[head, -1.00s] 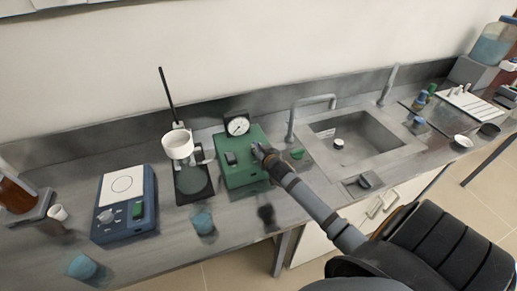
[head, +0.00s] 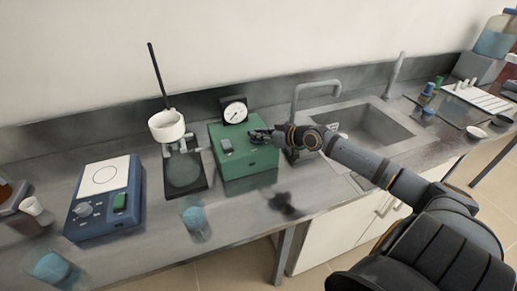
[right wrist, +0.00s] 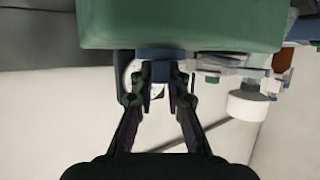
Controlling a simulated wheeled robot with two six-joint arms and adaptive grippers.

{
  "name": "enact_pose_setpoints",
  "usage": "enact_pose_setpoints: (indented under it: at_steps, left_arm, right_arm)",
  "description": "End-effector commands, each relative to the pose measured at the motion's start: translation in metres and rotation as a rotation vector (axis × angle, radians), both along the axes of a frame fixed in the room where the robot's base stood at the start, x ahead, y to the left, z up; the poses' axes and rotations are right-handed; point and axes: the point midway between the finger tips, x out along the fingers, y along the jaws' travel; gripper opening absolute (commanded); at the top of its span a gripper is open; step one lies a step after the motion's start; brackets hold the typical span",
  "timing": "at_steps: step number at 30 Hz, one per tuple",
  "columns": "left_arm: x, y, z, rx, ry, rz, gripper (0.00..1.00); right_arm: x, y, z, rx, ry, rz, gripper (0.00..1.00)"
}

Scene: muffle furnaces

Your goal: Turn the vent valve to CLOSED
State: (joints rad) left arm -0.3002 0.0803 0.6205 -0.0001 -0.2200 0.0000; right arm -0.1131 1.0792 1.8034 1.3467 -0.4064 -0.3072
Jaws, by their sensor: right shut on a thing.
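My right gripper (head: 262,136) is at the right part of the box's top, shut on a small part there that I take for the vent valve. In the right wrist view the box (right wrist: 180,22) fills the top, upside down. There the fingers (right wrist: 160,88) close on a small blue-grey piece (right wrist: 160,70). The valve's markings and setting cannot be read. My left gripper is not in view.
A blue stirrer hotplate (head: 105,195) stands left. A stand with a white funnel (head: 167,126) is beside the box. A beaker with blue liquid (head: 195,218) is in front. A faucet (head: 312,86) and sink (head: 365,128) lie right, behind my arm.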

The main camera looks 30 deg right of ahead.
Motion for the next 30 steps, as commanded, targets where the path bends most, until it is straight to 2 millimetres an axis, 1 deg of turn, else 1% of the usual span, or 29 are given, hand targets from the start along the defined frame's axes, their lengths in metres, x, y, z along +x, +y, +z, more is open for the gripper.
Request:
enact_pose_setpoints:
  at_steps: [1, 6, 12, 18, 24, 30]
  left_arm:
    - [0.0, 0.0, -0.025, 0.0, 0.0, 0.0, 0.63]
    - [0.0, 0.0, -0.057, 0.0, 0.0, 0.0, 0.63]
    - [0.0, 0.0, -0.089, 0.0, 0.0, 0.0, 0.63]
    - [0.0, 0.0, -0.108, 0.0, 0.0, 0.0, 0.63]
    - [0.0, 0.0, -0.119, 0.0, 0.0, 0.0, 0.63]
    - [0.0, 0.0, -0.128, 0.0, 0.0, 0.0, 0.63]
  right_arm:
    - [0.001, -0.003, -0.013, -0.007, 0.001, 0.032, 0.0]
    - [0.002, -0.004, -0.01, -0.001, -0.001, 0.156, 0.0]
    - [0.004, -0.005, -0.006, 0.009, -0.007, 0.326, 0.0]
    - [0.007, -0.007, -0.001, 0.01, -0.011, 0.517, 0.0]
    - [0.009, -0.007, 0.0, 0.009, -0.008, 0.705, 0.0]
    - [0.01, -0.008, -0.001, 0.007, -0.003, 0.854, 0.0]
